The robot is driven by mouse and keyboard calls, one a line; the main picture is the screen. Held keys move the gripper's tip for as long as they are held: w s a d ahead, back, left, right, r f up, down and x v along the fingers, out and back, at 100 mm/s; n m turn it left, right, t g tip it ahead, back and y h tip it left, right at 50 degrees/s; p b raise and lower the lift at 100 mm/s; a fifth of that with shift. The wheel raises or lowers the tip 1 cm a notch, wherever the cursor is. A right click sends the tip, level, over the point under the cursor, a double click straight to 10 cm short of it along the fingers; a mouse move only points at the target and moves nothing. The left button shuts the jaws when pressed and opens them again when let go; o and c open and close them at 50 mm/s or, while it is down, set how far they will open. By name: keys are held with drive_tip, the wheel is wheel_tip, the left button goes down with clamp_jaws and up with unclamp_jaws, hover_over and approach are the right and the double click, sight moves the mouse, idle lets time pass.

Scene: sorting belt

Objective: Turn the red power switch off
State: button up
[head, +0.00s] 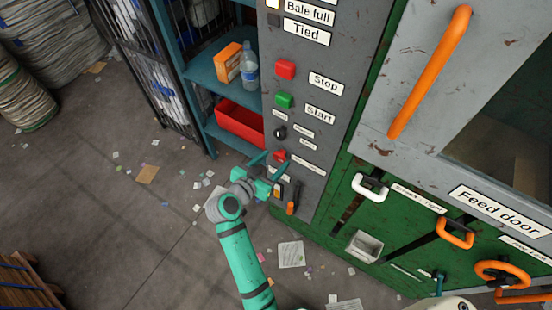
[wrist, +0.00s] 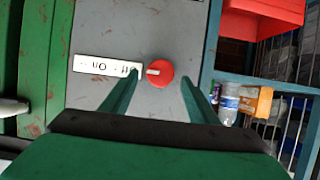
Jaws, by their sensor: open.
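The red power switch (wrist: 160,72) is a round red knob with a pale pointer mark on the grey panel. In the wrist view the mark points left, toward a white label (wrist: 107,67) that reads "Off" and "On" upside down. In the head view the switch (head: 280,155) is a small red shape low on the panel, partly hidden by my gripper. My gripper (head: 270,168) is open in front of the panel. In the wrist view its two fingers (wrist: 157,85) stand on either side of the knob, with gaps; I cannot tell how far off the panel they are.
The grey panel also has a red Stop button (head: 286,69), a green Start button (head: 284,100) and a black knob (head: 280,132). An orange-handled lever (head: 292,205) is just below my gripper. Blue shelves with a red bin (head: 240,122) stand left; a green machine (head: 400,235) stands right.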

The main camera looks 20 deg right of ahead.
drive_tip(key=shift+x, duration=1.1)
drive_tip(key=c, duration=1)
